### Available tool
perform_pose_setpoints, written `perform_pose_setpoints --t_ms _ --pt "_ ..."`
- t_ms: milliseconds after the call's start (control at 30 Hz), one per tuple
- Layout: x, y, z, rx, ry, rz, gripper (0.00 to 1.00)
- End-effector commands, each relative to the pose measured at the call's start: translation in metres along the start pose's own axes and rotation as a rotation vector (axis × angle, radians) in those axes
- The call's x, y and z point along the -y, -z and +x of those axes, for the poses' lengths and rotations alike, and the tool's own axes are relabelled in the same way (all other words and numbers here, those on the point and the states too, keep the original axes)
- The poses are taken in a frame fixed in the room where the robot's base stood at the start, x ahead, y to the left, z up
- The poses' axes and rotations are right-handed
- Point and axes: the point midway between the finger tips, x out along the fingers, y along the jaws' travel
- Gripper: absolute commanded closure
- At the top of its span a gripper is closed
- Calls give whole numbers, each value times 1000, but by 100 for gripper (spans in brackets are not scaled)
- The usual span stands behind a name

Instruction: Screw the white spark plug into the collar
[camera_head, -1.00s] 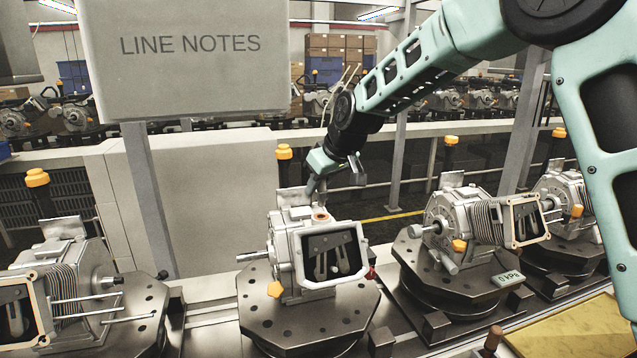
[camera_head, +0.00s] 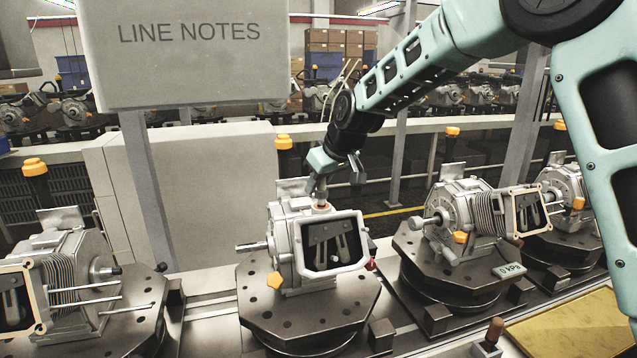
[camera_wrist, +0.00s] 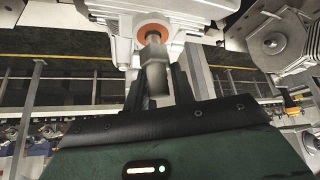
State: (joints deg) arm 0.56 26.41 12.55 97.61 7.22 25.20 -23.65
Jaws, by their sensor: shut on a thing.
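The white spark plug (camera_wrist: 156,78) is between the two fingers of my gripper (camera_wrist: 158,88); it looks pale grey in the wrist view. The orange-brown collar (camera_wrist: 153,31) is a ring on top of the middle grey engine (camera_head: 284,240). The plug's far end lies over the collar's opening in the wrist view; how deep it sits I cannot tell. In the head view my gripper (camera_head: 320,191) is right above the collar (camera_head: 322,207), pointing down, and the plug is mostly hidden there.
More engines on fixtures stand at left (camera_head: 78,262) and right (camera_head: 458,215). A yellow panel (camera_head: 575,335) lies at lower right.

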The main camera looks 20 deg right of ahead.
Motion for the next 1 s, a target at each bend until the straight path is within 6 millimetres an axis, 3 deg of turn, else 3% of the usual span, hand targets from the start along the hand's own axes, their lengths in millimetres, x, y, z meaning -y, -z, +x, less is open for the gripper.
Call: perform_pose_setpoints --t_ms 1000 --pt "0 2 -4 0 0 0 100"
